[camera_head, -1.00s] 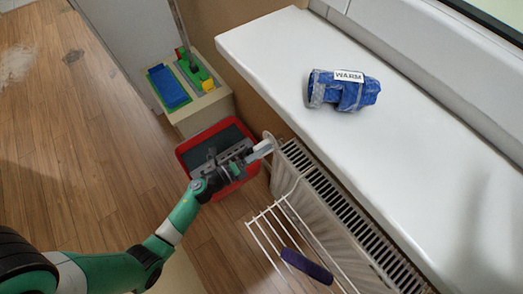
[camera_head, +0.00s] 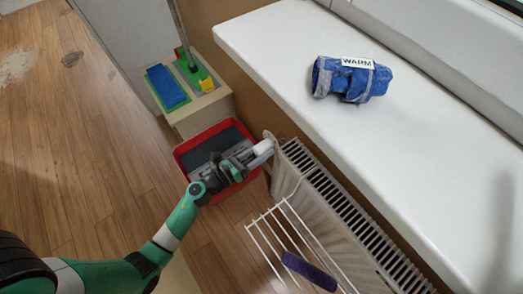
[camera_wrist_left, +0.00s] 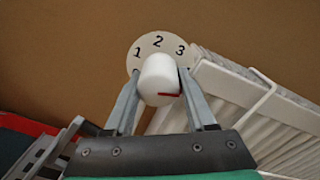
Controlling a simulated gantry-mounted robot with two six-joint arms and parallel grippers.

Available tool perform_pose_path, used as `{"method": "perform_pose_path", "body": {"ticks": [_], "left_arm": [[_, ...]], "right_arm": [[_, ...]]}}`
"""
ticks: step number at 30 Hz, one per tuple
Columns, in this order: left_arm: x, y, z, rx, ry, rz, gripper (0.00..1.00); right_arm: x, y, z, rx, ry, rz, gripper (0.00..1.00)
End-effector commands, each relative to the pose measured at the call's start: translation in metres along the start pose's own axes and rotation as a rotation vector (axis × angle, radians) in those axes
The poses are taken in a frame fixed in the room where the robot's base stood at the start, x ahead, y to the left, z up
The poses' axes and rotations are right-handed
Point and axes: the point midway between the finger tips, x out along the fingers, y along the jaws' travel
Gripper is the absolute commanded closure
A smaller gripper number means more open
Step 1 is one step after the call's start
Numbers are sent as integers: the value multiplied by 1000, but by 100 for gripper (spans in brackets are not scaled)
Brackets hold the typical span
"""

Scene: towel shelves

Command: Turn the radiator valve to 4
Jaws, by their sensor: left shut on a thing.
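In the left wrist view the knob (camera_wrist_left: 158,74) stands in front of a round white dial (camera_wrist_left: 146,46). The digits 1, 2 and 3 show on the dial; its lower part is hidden by the knob and fingers. A red mark is on the right part of the knob's face; which digit it points to I cannot tell. My left gripper (camera_head: 250,157) is shut on the knob, with one finger (camera_wrist_left: 160,92) on each side. My right gripper is not in view.
A white windowsill (camera_head: 290,60) overhangs the radiator and carries a blue bundle (camera_head: 350,79) labelled WARM. A white wire rack (camera_head: 268,243) with a purple roll (camera_head: 309,271) stands in front. A red-rimmed bin (camera_head: 184,165) is below my gripper. Open floor lies left.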

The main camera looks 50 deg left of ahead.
Motion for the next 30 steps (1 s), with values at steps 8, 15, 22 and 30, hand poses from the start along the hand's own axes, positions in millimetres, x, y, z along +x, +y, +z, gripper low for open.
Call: {"method": "perform_pose_path", "body": {"ticks": [8, 15, 22, 30], "left_arm": [[0, 0, 1, 19, -2, 1, 100], [0, 0, 1, 18, -2, 1, 41], [0, 0, 0, 17, -2, 1, 32], [-2, 0, 0, 16, -1, 1, 32]], "right_arm": [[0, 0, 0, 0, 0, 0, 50], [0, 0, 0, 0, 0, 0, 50], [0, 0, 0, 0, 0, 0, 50], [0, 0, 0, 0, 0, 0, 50]]}}
